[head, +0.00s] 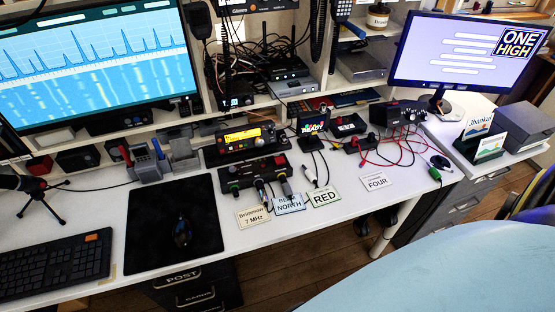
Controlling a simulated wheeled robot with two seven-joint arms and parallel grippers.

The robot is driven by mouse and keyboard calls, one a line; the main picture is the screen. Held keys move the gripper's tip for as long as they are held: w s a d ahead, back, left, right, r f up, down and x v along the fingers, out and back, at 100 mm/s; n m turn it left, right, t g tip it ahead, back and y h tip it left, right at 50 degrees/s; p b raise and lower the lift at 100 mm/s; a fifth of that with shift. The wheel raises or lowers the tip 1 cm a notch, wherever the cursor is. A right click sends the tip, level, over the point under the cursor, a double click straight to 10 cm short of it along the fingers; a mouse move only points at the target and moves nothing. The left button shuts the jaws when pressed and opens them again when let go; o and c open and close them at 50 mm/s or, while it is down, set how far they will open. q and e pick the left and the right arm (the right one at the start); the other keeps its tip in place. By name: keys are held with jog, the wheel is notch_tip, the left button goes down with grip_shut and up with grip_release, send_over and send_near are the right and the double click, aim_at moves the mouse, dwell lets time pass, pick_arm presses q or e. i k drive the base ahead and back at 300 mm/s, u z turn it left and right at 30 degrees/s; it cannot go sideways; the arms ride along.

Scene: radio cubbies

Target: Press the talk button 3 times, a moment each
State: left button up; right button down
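I cannot single out a labelled talk button at this size. A small black box (347,126) with a red top piece and a pale label stands on the desk, right of a small lit display (311,124) that seems to read READY. Left of them is a black radio (245,143) with a lit orange screen. In front of the radio lies a black panel (252,173) with coloured knobs and plugged-in cables. A tripod microphone (45,196) stands at the far left. Neither of my grippers is in view.
Cards reading 7 MHz (252,217), NORTH (289,204), RED (323,197) and FOUR (376,182) lie along the desk's front. A mouse mat (174,227) and keyboard (56,264) fill the left. Red wires trail at right. A large pale blue rounded surface (450,265) covers the lower right.

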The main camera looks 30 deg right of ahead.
aim_at(280, 161)
jog(key=u, duration=1.65)
jog(key=k, duration=1.05)
jog(key=z, duration=1.65)
jog(key=i, duration=0.15)
jog(key=u, duration=0.05)
